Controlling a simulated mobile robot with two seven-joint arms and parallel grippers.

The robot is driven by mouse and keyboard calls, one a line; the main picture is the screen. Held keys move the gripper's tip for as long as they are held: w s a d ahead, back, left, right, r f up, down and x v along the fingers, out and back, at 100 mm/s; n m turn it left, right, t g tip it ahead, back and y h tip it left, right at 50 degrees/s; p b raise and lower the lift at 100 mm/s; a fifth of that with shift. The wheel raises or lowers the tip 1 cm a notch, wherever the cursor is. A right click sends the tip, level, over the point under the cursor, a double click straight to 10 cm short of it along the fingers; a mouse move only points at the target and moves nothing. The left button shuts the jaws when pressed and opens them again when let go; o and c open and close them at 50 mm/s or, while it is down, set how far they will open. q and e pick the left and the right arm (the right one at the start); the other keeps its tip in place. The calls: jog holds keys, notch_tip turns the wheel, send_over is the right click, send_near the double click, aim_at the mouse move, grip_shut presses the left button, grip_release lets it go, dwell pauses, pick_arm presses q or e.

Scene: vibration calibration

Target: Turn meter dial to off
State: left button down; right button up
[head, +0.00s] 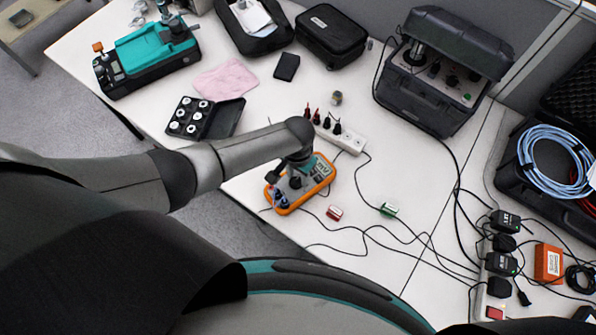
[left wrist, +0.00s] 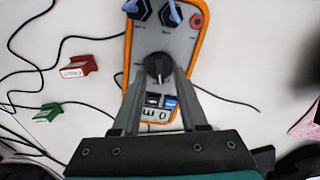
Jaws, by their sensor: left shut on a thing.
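The meter (head: 313,183), a grey-faced box with an orange rim, lies on the white table near its front edge. In the left wrist view the meter (left wrist: 180,45) shows its black round dial (left wrist: 158,67), with a pointer mark on top. My left gripper (head: 296,180) reaches down over the meter. Its fingers (left wrist: 157,78) stand on both sides of the dial and are shut on it. Blue-and-black plugs (left wrist: 170,14) sit in sockets at the meter's far end in the wrist view. The meter's display is partly hidden by the gripper. My right gripper is not in view.
A red block (head: 334,212) and a green block (head: 389,209) lie to the right, with black cables around them. A white power strip (head: 348,137) lies behind the meter. A black case of white discs (head: 190,116) is at the left.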

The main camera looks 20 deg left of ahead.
aim_at(296, 177)
pick_arm(q)
jog(key=shift+a+n+p, duration=0.15)
jog(key=shift+n+p, duration=0.8)
jog(key=shift+n, duration=1.25)
jog(key=shift+c, duration=2.2)
grip_release()
notch_tip(296, 177, up, 15)
jog(key=p, duration=0.5)
jog(key=shift+p, duration=0.3)
